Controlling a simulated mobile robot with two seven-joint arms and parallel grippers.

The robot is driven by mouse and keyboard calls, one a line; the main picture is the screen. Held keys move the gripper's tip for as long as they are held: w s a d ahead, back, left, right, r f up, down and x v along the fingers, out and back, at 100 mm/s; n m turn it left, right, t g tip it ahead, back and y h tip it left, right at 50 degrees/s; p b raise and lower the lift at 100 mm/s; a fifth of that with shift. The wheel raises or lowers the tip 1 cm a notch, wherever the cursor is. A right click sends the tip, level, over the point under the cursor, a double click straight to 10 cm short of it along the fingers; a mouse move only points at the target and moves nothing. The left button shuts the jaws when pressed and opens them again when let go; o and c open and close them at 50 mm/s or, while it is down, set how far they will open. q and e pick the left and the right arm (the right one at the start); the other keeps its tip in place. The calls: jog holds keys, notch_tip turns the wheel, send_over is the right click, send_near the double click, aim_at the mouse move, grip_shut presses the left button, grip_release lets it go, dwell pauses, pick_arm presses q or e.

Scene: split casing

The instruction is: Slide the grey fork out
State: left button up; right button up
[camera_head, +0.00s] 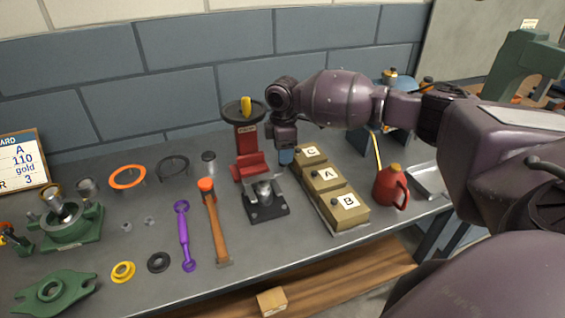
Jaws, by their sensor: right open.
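A red press (247,165) with a dark handwheel and a yellow knob stands near the middle of the bench. Its dark base plate (266,208) carries a small grey metal part (263,190). I cannot make out a fork shape for certain; the grey fork may be among these grey parts at the press. My right gripper (286,158) comes in from the right and points down just right of the red press column. It is open, and its fingertips are small and partly hard to see. I see nothing held in it. My left gripper is not in view.
Boxes marked C, A and B (348,213) stand close right of the press. A red can (390,186) and a metal tray (427,181) are farther right. An orange-headed hammer (213,222), a purple wrench (184,236) and several rings lie left. A green-based casing (66,222) stands far left.

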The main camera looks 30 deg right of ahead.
aim_at(269, 180)
jog(key=shift+f, duration=2.3)
jog(key=shift+c, duration=0.5)
jog(key=shift+w, duration=0.1)
grip_shut()
